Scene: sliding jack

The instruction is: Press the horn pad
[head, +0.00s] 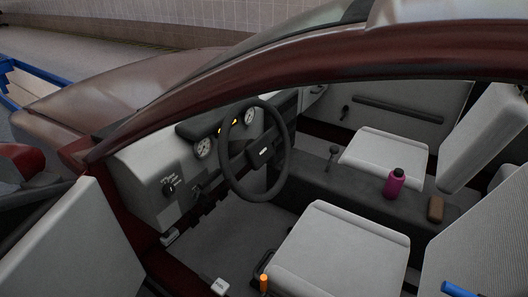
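The horn pad (260,153) is the dark centre of the black steering wheel (285,130), with a small pale badge on it. The wheel is tilted and stands in front of the grey dashboard, on the driver's side. Nothing touches the pad or covers it. Neither of my grippers shows in the head view.
The maroon door frame (300,60) arches over the cabin opening. A light grey door panel (70,245) is at the lower left. A pale seat (340,250) lies below the wheel. A magenta bottle (395,184) and brown block (435,209) stand on the console. Space around the wheel is clear.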

